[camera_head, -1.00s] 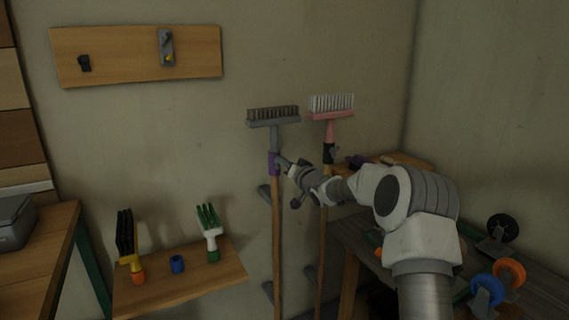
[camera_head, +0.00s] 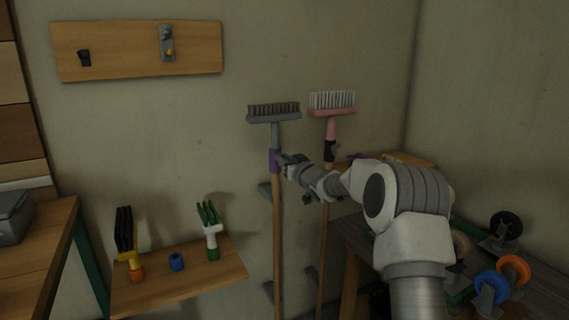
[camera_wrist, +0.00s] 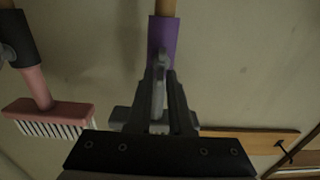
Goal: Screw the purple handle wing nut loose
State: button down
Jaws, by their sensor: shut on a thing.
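The grey broom leans on the wall with its head up, and a purple collar (camera_head: 274,161) sits on its stick just below the grey neck. In the wrist view the purple collar (camera_wrist: 163,36) is straight ahead of the fingers. My gripper (camera_head: 285,160) is at the right side of this collar. In the wrist view the two dark fingers (camera_wrist: 160,88) are shut on a small grey piece at the collar, the wing nut (camera_wrist: 158,72). The fingers hide most of it, so how far it is turned cannot be seen.
A pink broom (camera_head: 331,112) with a dark collar stands close on the right, behind my wrist. A low wooden shelf (camera_head: 200,279) holds two hand brushes and a blue ring. A workbench with caster wheels (camera_head: 513,268) is at the right.

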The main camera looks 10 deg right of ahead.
jog(key=shift+s+a+f+n+b, duration=0.15)
jog(key=shift+n+b, duration=0.95)
jog(key=shift+n, duration=1.9)
jog(key=shift+a+f+n+b, duration=0.2)
jog(key=shift+n+b, duration=0.9)
jog(key=shift+n, duration=1.9)
jog(key=shift+s+a+f+n+b, duration=0.15)
jog(key=shift+n+b, duration=0.95)
jog(key=shift+n, duration=1.9)
jog(key=shift+w+f, duration=0.1)
jog(key=c, duration=0.8)
grip_release()
jog(key=shift+c, duration=0.2)
jog(key=p+v, duration=0.2)
jog(key=v, duration=1.5)
jog(key=shift+s, duration=0.2)
